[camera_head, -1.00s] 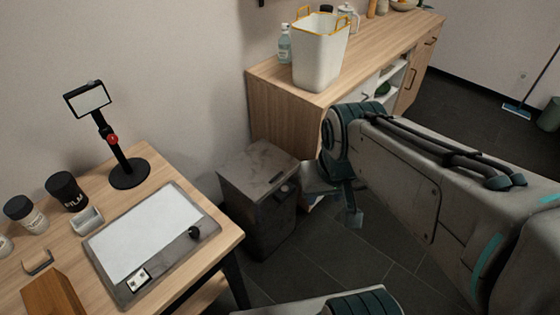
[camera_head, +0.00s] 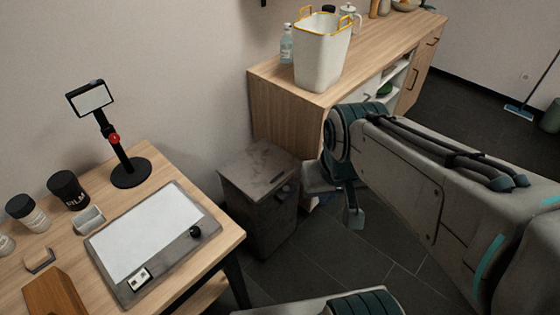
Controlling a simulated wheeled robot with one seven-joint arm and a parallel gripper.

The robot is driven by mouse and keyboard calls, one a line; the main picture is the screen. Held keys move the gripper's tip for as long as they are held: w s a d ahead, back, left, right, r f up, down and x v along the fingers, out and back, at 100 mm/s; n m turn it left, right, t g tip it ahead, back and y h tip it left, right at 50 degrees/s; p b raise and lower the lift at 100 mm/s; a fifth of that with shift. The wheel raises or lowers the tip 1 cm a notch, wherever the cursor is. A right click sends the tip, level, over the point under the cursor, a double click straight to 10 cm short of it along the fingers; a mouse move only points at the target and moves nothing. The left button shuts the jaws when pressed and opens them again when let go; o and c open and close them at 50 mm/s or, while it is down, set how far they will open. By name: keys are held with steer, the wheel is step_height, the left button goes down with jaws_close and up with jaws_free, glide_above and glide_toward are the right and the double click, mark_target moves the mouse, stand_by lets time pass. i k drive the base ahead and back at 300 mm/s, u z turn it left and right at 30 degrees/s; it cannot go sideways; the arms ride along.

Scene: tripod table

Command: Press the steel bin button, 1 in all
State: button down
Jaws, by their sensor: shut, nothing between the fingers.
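The steel bin (camera_head: 262,215) is a dark grey, scuffed box with a flat lid. It stands on the floor between the desk and the wooden cabinet. A small dark rounded part (camera_head: 284,191) shows near the top of its right-hand face; I cannot tell for sure that it is the button. My gripper (camera_head: 354,217) is shut and empty, its fingers pointing down. In the picture it is to the right of the bin, with a gap between them. My forearm comes in from the right and hides part of the cabinet.
The wooden cabinet (camera_head: 275,78) behind the bin carries a white basket (camera_head: 320,60) and a bottle. Dark tiled floor is clear right of the bin.

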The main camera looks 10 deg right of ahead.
mark_target(286, 189)
steer(key=z, duration=0.2)
steer(key=k, duration=0.55)
steer(key=z, duration=0.6)
steer(key=k, duration=0.8)
steer(key=z, duration=0.65)
steer(key=i, duration=2.1)
steer(key=u, duration=1.55)
steer(key=i, duration=0.7)
steer(key=u, duration=0.65)
